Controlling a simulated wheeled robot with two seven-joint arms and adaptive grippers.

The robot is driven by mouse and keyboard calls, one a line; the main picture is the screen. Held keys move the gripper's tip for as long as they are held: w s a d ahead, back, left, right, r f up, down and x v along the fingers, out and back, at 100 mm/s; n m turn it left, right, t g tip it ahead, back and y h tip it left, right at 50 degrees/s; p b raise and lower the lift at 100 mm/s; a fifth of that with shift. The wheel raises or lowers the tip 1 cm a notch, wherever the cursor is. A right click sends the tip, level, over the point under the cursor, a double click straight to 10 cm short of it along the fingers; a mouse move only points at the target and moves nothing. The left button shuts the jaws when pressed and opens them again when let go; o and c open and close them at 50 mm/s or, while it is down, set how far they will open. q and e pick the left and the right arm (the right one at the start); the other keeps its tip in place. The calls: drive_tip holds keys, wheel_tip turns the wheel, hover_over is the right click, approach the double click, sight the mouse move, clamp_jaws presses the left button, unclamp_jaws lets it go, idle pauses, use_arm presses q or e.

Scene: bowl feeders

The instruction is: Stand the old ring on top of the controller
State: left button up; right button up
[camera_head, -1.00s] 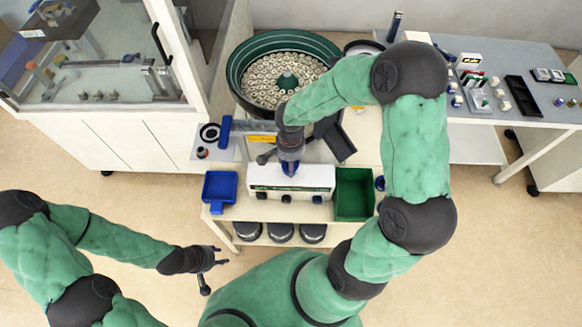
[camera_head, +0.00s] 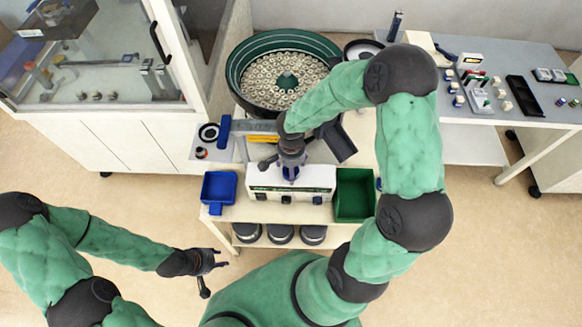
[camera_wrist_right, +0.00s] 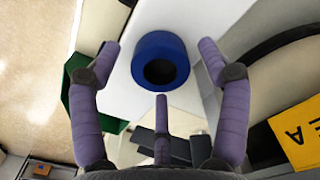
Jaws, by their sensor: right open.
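The controller (camera_head: 316,178) is a long white box with a green stripe and dark knobs on its front, on the cream cart. A thick blue ring (camera_wrist_right: 160,42) shows in the right wrist view, its round hole facing the camera, on a white surface that appears to be the controller top. My right gripper (camera_head: 291,163) is over the controller. Its purple fingers (camera_wrist_right: 160,75) are spread around the ring with gaps visible on both sides. In the head view this gripper mostly hides the ring. My left gripper (camera_head: 214,268) is open and empty, left of the cart's front.
A blue bin (camera_head: 218,188) stands left of the controller and a green bin (camera_head: 354,194) right of it. Behind is a green bowl feeder (camera_head: 240,82) full of small parts. A black ring (camera_head: 209,132) lies at the cart's left. A grey table (camera_head: 540,60) stands at right.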

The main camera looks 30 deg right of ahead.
drive_tip(key=shift+r, duration=0.15)
use_arm(q)
wheel_tip(320, 180, up, 4)
drive_tip(key=p, duration=0.3)
drive_tip(key=shift+f+p, duration=0.2)
drive_tip(key=shift+p, duration=0.1)
use_arm(e)
wheel_tip(320, 180, up, 12)
